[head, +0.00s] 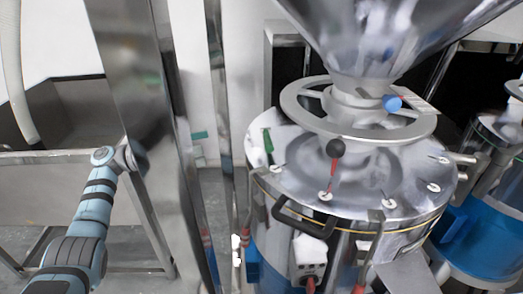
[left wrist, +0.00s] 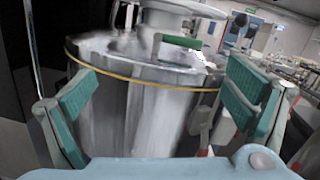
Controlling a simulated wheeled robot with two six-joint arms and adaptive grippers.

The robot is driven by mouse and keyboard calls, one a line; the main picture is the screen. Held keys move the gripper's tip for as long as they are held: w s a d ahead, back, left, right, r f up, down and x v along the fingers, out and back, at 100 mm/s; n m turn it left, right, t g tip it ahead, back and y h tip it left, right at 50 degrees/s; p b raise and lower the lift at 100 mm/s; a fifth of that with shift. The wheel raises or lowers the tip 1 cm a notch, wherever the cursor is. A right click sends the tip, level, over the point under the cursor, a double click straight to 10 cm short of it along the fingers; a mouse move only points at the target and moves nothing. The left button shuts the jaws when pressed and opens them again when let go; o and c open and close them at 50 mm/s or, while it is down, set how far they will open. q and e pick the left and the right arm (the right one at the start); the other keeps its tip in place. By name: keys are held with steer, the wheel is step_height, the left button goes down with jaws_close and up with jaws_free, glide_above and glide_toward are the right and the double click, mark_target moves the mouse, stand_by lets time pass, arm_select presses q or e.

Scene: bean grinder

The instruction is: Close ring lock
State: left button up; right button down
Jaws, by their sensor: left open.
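The bean grinder (head: 300,160) is a round steel drum with a large funnel above, right of centre in the head view. A thin yellow ring (left wrist: 150,82) runs around the drum below its lid; I cannot tell which part is the ring lock. My right gripper is not seen.
A tall steel post (head: 145,110) stands between my left arm and the grinder. A second drum with a blue base (head: 480,235) is at the right. A steel ring on spokes (head: 290,100) circles the funnel's neck. Grey floor shows at the lower left.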

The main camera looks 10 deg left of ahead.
mark_target(261, 151)
arm_select(q)
steer(key=d+m, duration=0.1)
steer(key=d, duration=0.3)
steer(key=d+r+m+g+p, duration=0.1)
steer(key=d, duration=0.4)
steer(key=d+r+m+g+y+p, duration=0.1)
steer(key=d, duration=0.3)
steer(key=shift+w+d, duration=0.35)
steer(key=shift+d, duration=0.05)
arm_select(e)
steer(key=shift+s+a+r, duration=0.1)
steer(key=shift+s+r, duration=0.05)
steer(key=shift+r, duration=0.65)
